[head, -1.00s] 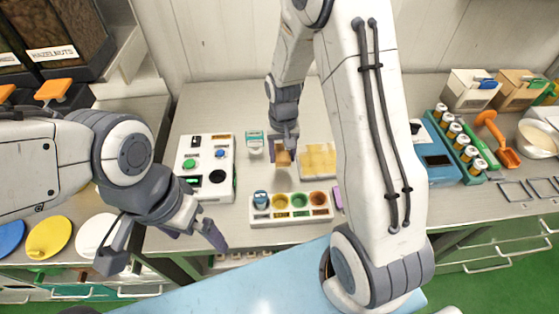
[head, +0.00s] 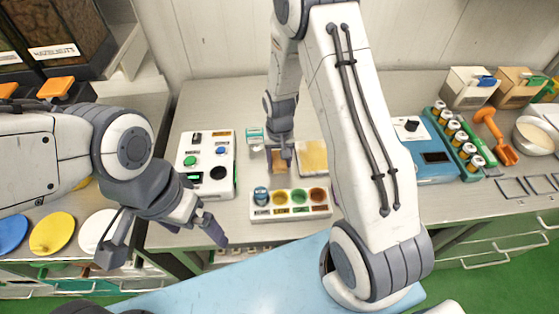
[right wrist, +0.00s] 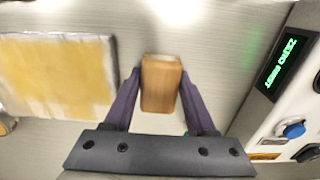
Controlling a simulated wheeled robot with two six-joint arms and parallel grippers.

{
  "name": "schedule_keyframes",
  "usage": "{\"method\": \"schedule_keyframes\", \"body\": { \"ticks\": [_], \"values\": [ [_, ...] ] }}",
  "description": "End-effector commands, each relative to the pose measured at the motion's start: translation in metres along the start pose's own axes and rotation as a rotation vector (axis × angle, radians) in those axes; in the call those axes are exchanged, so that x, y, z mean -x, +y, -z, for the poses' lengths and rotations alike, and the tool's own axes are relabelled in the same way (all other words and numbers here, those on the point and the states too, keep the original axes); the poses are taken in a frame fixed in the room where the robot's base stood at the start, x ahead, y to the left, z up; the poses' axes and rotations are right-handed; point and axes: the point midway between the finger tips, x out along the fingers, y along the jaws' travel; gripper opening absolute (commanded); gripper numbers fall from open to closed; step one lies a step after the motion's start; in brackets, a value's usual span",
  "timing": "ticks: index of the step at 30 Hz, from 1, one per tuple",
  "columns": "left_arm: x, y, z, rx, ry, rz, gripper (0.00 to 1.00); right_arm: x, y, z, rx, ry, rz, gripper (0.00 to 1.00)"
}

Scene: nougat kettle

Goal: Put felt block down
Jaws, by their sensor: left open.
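The felt block (right wrist: 161,84), brown and wood-like, sits between the two fingers of my right gripper (right wrist: 160,90) in the right wrist view. The fingertips appear to touch its sides. In the head view the block (head: 279,161) is low at the bench top under my right gripper (head: 282,150), left of a yellow-stained pale slab (head: 312,157). Whether its underside touches the bench is hard to tell. My left gripper (head: 165,246) is open and empty at the bench's front left.
A tray with coloured cups (head: 290,205) stands in front of the block. A white button box (head: 205,163) is to the left, and a small teal-and-white box (head: 255,139) is close behind. A blue device (head: 433,160) and bottle rack (head: 457,138) stand right.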

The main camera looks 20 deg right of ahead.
Motion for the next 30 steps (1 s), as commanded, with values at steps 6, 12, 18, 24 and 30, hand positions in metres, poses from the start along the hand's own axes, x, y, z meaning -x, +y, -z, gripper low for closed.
{"method": "schedule_keyframes", "body": {
  "ticks": [6, 12, 18, 24, 30],
  "values": [
    [-0.002, 0.0, 0.0, 0.0, 0.0, 0.0, 1.0, -0.006, 0.001, -0.002, 0.0, -0.006, -0.002, 0.86],
    [0.003, 0.0, 0.0, 0.0, 0.0, 0.0, 1.0, 0.0, 0.003, -0.003, -0.001, -0.007, -0.003, 0.86],
    [-0.004, 0.0, 0.0, 0.0, 0.0, 0.0, 1.0, 0.027, 0.001, -0.001, 0.0, 0.0, -0.001, 0.86],
    [-0.013, -0.001, -0.001, -0.001, 0.0, 0.0, 1.0, 0.072, 0.0, 0.0, 0.0, 0.003, 0.0, 0.86],
    [-0.017, -0.001, -0.001, -0.001, 0.0, 0.0, 1.0, 0.108, 0.0, 0.0, 0.0, 0.0, 0.0, 0.86]
  ]
}}
